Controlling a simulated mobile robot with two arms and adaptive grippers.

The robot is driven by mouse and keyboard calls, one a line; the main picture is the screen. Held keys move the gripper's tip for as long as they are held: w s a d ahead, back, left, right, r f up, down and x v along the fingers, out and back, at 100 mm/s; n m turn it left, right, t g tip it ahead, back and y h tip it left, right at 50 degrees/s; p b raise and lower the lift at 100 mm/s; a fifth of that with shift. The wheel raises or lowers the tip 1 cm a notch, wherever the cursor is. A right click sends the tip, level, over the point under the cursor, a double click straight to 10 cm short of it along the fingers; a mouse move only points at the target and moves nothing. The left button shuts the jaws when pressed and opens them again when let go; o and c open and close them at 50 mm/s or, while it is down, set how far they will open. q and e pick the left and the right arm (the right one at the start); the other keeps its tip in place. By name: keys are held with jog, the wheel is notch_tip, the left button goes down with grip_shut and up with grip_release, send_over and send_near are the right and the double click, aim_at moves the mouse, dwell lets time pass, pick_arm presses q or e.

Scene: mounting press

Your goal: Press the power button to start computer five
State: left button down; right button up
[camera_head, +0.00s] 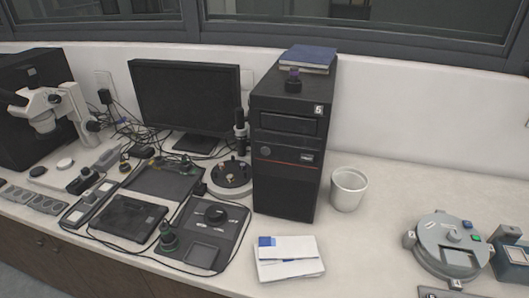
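A black computer tower (283,188) with a small label "5" near the top right of its front stands upright at the middle of the counter. Its front has drive bays, a reddish stripe and a small round feature (265,151) at the left, which may be the power button; it is too small to be sure. A dark monitor (186,98) with a black screen stands to the left of the tower. Neither of my grippers shows in the head view.
A blue book (308,56) and a small dark object (293,80) lie on the tower. A white cup (348,189) stands close to its right. Papers (288,262) lie in front. Control pads and cables crowd the left; a round grey device (447,247) stands at right.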

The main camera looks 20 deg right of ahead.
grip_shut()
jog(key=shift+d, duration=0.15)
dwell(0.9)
